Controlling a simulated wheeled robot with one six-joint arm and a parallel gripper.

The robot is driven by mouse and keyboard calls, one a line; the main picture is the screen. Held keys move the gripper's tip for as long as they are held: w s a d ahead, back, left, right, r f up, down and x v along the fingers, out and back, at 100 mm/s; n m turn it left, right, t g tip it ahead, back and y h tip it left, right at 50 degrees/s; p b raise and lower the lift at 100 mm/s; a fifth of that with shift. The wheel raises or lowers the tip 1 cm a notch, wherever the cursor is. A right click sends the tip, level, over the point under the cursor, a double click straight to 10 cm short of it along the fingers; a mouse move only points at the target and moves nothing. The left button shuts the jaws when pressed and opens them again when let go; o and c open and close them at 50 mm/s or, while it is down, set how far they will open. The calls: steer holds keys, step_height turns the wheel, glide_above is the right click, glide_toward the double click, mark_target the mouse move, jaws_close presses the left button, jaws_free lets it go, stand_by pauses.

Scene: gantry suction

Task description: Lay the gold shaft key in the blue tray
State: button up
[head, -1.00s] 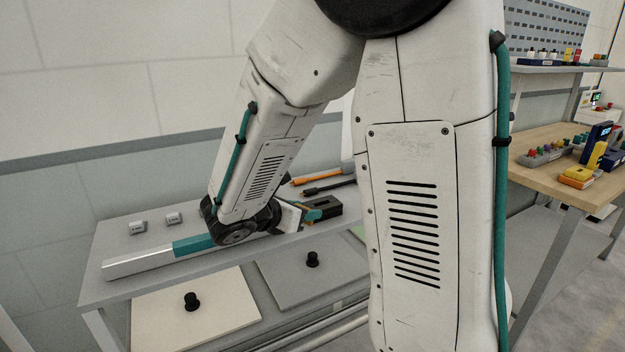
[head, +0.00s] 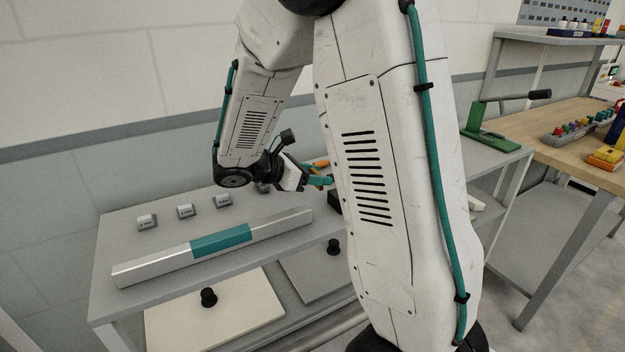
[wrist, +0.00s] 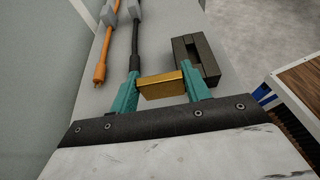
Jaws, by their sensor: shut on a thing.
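The gold shaft key (wrist: 162,86) is a small gold block between the teal fingertips of my gripper (wrist: 160,86) in the wrist view. The gripper is shut on it and holds it over the grey bench. In the head view my gripper (head: 318,180) is above the bench's back part, partly behind my arm, and the key cannot be made out there. I cannot pick out the blue tray for certain. A small blue edge (wrist: 264,92) shows at the right of the wrist view, too little to tell what it is.
A black slotted block (wrist: 210,65) lies just beyond the fingers. An orange tool (wrist: 101,70) and a black tool (wrist: 136,40) lie to the left. On the bench are a long metal bar with a teal middle (head: 222,240) and several small grey blocks. A green press (head: 490,140) stands right.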

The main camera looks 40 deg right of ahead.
mark_target(312, 191)
steer(key=w+d, duration=0.2)
steer(key=w, duration=0.1)
steer(key=shift+f, duration=0.15)
steer(key=shift+w+f, duration=0.2)
steer(key=shift+f, duration=1.55)
steer(key=shift+f, duration=0.1)
steer(key=o, duration=1.1)
steer(key=shift+f, duration=0.1)
steer(key=shift+c, duration=0.2)
